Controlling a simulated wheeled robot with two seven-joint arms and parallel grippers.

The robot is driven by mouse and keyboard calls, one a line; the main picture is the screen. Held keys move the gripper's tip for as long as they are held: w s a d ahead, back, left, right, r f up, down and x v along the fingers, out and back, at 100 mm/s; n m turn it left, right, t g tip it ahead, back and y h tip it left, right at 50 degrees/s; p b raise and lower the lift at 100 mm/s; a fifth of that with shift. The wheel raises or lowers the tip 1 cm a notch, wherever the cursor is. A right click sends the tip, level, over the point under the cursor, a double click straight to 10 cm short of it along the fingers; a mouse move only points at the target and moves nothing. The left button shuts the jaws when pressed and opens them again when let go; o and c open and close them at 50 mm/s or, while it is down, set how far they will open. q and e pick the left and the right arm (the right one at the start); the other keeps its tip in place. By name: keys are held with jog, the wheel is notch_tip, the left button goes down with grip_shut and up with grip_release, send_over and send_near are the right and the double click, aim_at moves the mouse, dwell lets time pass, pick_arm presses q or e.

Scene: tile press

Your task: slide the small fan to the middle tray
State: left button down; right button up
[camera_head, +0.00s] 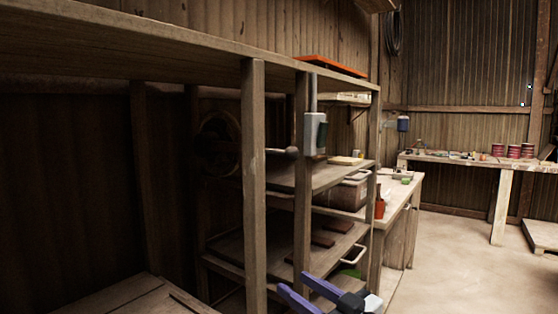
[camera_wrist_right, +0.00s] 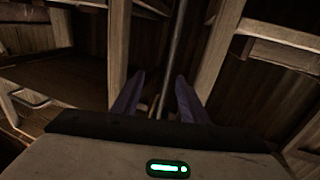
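My right gripper (camera_head: 294,282) shows at the bottom edge of the head view, in front of the lower part of the wooden shelf rack (camera_head: 253,190). Its two purple fingers are spread apart. In the right wrist view the fingers of my right gripper (camera_wrist_right: 160,76) stand apart with nothing held between them. A thin grey rod shows beyond the gap. A dark round, wheel-like thing (camera_head: 218,142) is in shadow inside the rack; I cannot tell if it is the small fan. I cannot tell which surface is the middle tray. My left gripper is not in view.
Upright posts of the rack stand close to my right gripper. A grey switch box (camera_head: 314,134) hangs on a post. Brown boards (camera_head: 336,227) lie on the lower shelves.

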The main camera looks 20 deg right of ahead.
notch_tip(320, 180, up, 15)
jog(key=d+n+t+y+b, duration=0.1)
jog(key=n+t+y, duration=0.1)
jog(key=n+y+b, duration=0.1)
jog(key=n+y, duration=0.1)
send_near(289, 150)
jog(key=w+a, duration=0.1)
jog(key=w, duration=0.3)
jog(key=x, duration=0.3)
jog(key=p+x, duration=0.1)
jog(key=x, duration=0.2)
jog(key=r+x, duration=0.1)
jog(key=x, duration=0.1)
jog(key=shift+w+a+r+p, duration=0.1)
jog(key=shift+w+a+p, duration=0.1)
jog(key=shift+p, duration=0.1)
jog(key=shift+w+a+r, duration=0.2)
jog(key=shift+w+a, duration=0.1)
jog(key=shift+w, duration=0.15)
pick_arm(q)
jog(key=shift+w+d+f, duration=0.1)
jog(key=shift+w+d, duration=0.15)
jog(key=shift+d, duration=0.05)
pick_arm(e)
jog(key=shift+w, duration=0.1)
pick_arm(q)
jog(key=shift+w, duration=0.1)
pick_arm(e)
jog(key=shift+f, duration=0.1)
grip_shut()
